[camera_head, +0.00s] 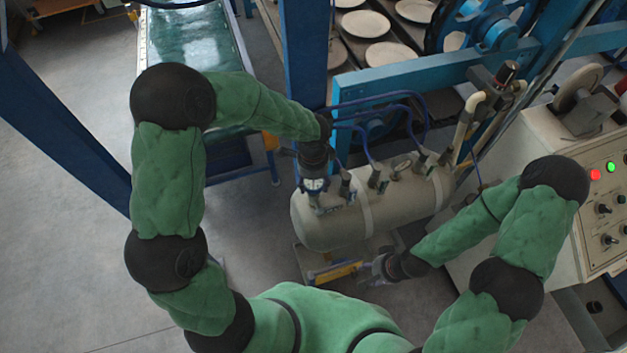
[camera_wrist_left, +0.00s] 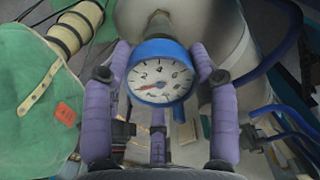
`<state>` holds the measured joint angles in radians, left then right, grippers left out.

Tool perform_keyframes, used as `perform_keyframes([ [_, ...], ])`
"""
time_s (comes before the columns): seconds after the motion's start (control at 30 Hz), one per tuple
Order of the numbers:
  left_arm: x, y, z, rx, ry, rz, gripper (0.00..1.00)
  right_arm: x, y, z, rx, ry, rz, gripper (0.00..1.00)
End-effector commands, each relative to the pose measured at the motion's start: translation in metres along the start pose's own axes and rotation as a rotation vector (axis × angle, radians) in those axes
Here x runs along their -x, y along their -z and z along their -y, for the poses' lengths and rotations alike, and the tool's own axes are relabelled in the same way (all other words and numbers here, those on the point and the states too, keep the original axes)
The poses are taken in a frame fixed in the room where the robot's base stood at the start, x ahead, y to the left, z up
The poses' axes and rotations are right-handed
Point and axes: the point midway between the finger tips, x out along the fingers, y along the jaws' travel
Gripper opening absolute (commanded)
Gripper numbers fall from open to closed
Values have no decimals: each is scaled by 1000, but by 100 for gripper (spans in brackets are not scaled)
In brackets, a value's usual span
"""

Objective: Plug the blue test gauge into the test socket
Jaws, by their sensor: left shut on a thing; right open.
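The blue test gauge (camera_wrist_left: 160,72) has a blue rim, a white dial with a red needle and a short stem. In the left wrist view it sits between the purple fingers of my left gripper (camera_wrist_left: 160,88), dial facing the camera and stem toward the tank. In the head view my left gripper (camera_head: 316,186) is above the left end of the cream tank (camera_head: 330,222), with the gauge small between its fingers. I cannot tell which fitting is the test socket, or whether the stem touches one. My right gripper (camera_head: 377,268) is open, low in front of the tank.
Several valve fittings (camera_head: 378,178) with blue hoses (camera_head: 408,112) line the tank top, right of my left gripper. A control panel (camera_head: 606,205) stands at the right. Blue frame posts (camera_head: 305,50) rise behind. A yellow-marked part (camera_head: 338,270) lies below the tank. Floor at left is clear.

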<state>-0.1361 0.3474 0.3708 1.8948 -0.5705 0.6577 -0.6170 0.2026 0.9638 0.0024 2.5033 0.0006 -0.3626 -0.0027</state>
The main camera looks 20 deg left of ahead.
Motion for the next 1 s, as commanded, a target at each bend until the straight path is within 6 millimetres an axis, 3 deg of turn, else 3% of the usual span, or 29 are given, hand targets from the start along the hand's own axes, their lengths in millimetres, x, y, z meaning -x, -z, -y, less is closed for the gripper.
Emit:
perform_keyframes([
  [0.47,-9,0,0,0,1,0,21,-6,0,-2,0,0,0,46],
  [0.5,-9,0,0,0,1,0,62,-6,0,-2,0,0,0,46],
  [0.53,-8,0,0,0,1,0,69,-6,0,-2,0,0,0,46],
  [1.0,-3,0,0,0,0,0,69,-2,0,-1,0,0,0,46],
])
